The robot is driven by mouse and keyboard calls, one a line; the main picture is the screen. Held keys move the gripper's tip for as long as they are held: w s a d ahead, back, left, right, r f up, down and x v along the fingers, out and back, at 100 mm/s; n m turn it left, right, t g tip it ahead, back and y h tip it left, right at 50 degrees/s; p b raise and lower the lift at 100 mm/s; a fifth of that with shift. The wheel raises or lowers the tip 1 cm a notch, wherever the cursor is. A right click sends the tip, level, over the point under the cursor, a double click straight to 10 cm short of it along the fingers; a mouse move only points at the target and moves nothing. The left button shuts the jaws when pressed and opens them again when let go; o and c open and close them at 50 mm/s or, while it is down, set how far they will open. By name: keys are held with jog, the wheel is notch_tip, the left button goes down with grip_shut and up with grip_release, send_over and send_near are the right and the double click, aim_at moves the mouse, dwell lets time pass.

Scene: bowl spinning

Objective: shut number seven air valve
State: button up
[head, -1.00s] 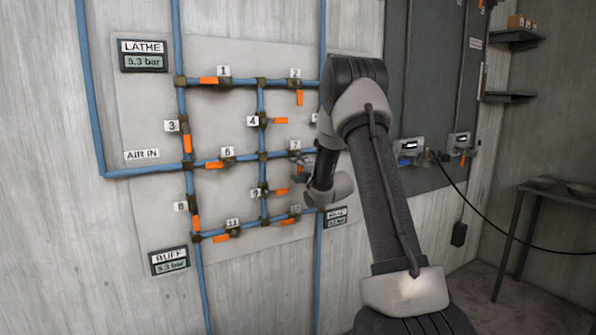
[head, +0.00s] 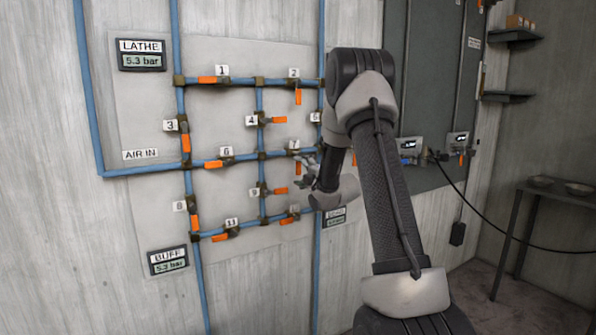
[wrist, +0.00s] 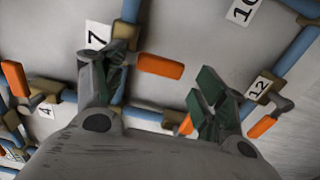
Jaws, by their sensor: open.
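The number seven valve's orange handle (wrist: 160,66) shows in the wrist view beside its white "7" tag (wrist: 97,36). The handle points right there, across the blue pipe it sits on. In the head view the "7" tag (head: 294,144) is at the panel's right, with its handle partly hidden. My gripper (wrist: 158,82) is open and empty, one finger at each side of the picture. The handle shows between and beyond the fingertips; I cannot tell whether the left finger touches the valve body. In the head view my gripper (head: 308,166) is just below and right of the tag.
Valve 4's handle (wrist: 15,78) and valve 12's handle (wrist: 262,127) are nearby in the wrist view. Blue pipes (head: 130,172) run over the wall panel. The LATHE gauge (head: 142,61) and BUFF gauge (head: 169,267) both show 5.3 bar. A side table (head: 560,193) stands right.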

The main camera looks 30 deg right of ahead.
jog(key=s, duration=0.8)
jog(key=shift+s+d, duration=0.15)
jog(key=shift+s, duration=0.2)
notch_tip(320, 180, down, 10)
jog(key=s+d+m+g+h, duration=0.2)
jog(key=s+d+m+g, duration=0.1)
jog(key=m+g, duration=0.25)
jog(key=s+f+m+g, duration=0.5)
jog(key=s+m, duration=0.1)
jog(key=s, duration=0.3)
jog(key=s+a+r+m+g, duration=0.1)
jog(key=s+a+r+m, duration=0.1)
jog(key=s+a+r, duration=0.4)
jog(key=s+a+r+m+g+y, duration=0.1)
jog(key=s+a+r, duration=0.4)
jog(key=s, duration=0.7)
jog(key=s+a+r+m+g, duration=0.1)
jog(key=s+a+r+m, duration=0.3)
jog(key=s, duration=0.5)
jog(key=a+r, duration=0.2)
jog(key=a, duration=0.1)
jog(key=shift+s+a+r, duration=0.15)
jog(key=shift+s+r, duration=0.1)
jog(key=shift+r, duration=0.05)
